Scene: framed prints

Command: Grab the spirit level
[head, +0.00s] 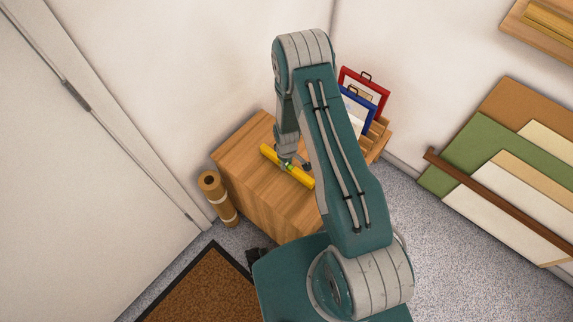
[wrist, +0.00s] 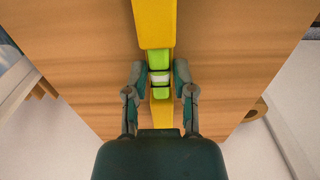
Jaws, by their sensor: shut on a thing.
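The spirit level is a long yellow bar with a green vial section at its middle. In the head view the yellow spirit level (head: 299,175) lies at a slant over the wooden cabinet top (head: 238,157), partly hidden by my arm. In the wrist view the level (wrist: 154,22) runs down the middle of the picture, with its green vial between my fingers. My gripper (wrist: 159,79) is shut on the level at its middle, one finger on each side. It also shows in the head view (head: 287,164). I cannot tell whether the level touches the wood.
Framed prints, a red one (head: 382,98) and a blue one, stand in a wooden rack behind the cabinet. A brown paper roll (head: 217,197) stands beside the cabinet. Coloured boards (head: 500,165) lean on the right wall. A brown doormat (head: 205,288) lies in front.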

